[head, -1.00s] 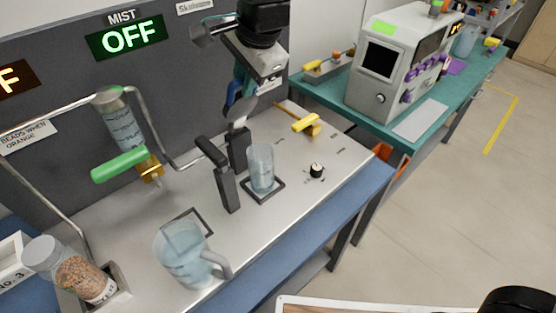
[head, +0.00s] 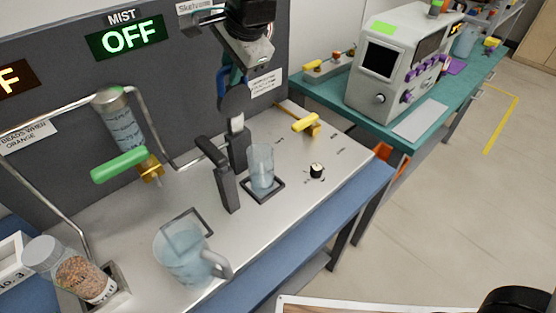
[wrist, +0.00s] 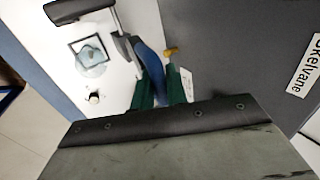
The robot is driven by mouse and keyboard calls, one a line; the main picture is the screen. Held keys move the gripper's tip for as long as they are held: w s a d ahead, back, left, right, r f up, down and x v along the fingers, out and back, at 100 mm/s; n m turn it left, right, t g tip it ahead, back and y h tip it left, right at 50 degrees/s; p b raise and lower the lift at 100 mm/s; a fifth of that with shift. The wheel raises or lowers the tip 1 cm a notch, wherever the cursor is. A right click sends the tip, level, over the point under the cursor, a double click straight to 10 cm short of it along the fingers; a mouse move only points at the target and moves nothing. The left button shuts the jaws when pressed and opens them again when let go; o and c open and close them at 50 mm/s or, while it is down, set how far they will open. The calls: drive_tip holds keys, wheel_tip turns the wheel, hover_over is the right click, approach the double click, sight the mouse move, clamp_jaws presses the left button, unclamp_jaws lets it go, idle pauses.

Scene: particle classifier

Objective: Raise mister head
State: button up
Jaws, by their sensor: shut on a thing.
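The mister head shows as a dark grey disc (head: 235,98) with a blue handle (head: 222,80), above a dark post (head: 238,145). A short pale rod shows between disc and post. The blue handle also shows in the wrist view (wrist: 150,66). My gripper (head: 232,78) is shut on the blue handle; its green fingers show on either side of it in the wrist view (wrist: 158,87). A glass beaker (head: 261,167) stands in a square frame, beside and below the head. The mist sign (head: 127,36) reads OFF.
A black knob (head: 317,171) and a yellow lever (head: 306,122) are to the right. A glass pitcher (head: 186,252), a bead jar (head: 69,268) and a green-handled valve (head: 120,165) are to the left.

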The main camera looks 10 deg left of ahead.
drive_tip(key=shift+w+a, duration=0.25)
drive_tip(key=shift+w+a+t+y, duration=0.3)
drive_tip(key=shift+w+a, duration=0.5)
drive_tip(key=shift+a, duration=0.1)
drive_tip(key=o, duration=0.7)
drive_tip(key=shift+o, duration=0.2)
drive_tip(key=shift+f, duration=0.1)
drive_tip(key=shift+s+d, duration=0.1)
